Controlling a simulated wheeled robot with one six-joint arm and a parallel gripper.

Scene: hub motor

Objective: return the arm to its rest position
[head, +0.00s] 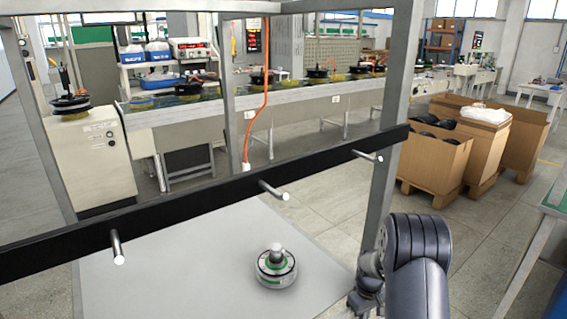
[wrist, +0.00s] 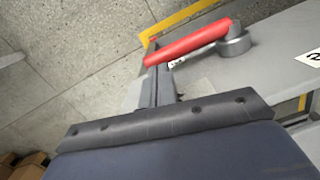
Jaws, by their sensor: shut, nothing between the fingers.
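My arm (head: 418,262) rises at the lower right of the head view, bent over at its top, beside the right post of the frame. My gripper shows in the wrist view (wrist: 160,85) as narrow grey fingers beyond a dark housing. It is shut and empty. In the head view the arm's end is small and partly hidden, low by the table's right edge. A hub motor (head: 276,268), a silver disc with green marks and a knob on top, stands on the grey table (head: 180,265), apart from my arm.
A black bar (head: 200,204) with several metal pegs crosses above the table between grey posts (head: 395,120). Cardboard boxes (head: 432,165) stand on the floor at right. A green-topped bench edge (head: 535,250) is at far right. The wrist view shows a red handle (wrist: 190,43) near the fingers.

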